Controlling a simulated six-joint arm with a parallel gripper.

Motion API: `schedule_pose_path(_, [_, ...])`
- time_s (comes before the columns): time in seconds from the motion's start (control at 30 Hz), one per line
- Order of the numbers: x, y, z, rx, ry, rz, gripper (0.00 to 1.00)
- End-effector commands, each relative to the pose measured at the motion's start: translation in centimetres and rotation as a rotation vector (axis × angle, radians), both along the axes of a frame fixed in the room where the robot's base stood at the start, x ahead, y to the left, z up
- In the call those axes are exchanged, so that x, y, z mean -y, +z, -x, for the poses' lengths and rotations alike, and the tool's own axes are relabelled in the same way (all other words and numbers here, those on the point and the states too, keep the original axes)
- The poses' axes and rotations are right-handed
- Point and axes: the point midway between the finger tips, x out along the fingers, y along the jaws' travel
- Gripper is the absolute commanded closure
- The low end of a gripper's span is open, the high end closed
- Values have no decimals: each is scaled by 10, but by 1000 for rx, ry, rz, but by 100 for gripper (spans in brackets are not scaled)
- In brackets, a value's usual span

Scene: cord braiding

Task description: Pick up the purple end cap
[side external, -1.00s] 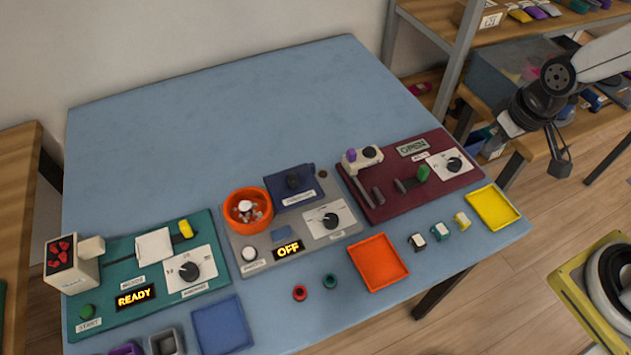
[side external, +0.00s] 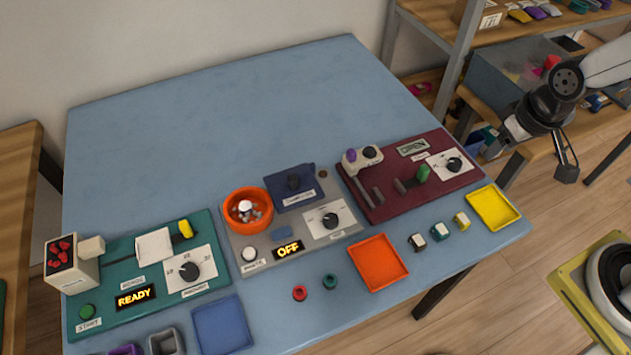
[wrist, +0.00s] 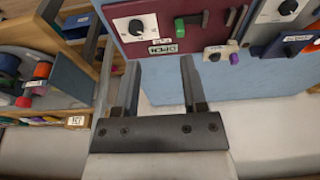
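A small purple piece (side external: 351,155) sits on a white fitting at the back left of the maroon panel (side external: 400,208). It also shows in the wrist view (wrist: 235,58). Another purple object (side external: 127,349) is cut off by the lower edge of the side view, and I cannot tell which one is the end cap. My gripper (side external: 567,168) hangs beyond the right of the table, well away from both. In the wrist view my gripper (wrist: 160,72) has its two fingers wide apart with nothing between them.
Red (side external: 300,293) and green (side external: 329,282) rings lie on the blue table (side external: 220,110). Orange (side external: 378,262), yellow (side external: 494,207) and blue (side external: 222,325) trays line the front. A grey panel (side external: 245,240) and a teal panel (side external: 110,300) hold controls. The table's back is clear. Shelves stand behind right.

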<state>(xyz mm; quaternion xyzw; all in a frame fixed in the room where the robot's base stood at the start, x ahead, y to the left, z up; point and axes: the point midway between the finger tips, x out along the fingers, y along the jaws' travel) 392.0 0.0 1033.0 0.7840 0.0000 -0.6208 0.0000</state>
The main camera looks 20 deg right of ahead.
Motion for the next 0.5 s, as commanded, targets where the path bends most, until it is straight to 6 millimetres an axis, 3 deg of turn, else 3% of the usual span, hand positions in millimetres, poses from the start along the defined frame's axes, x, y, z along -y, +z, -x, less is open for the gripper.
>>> schedule_pose_path(0.27, [-1,0,-2,0,-5,-2,46])
schedule_pose_path(0.5, [-14,1,-26,-5,-91,-41,46])
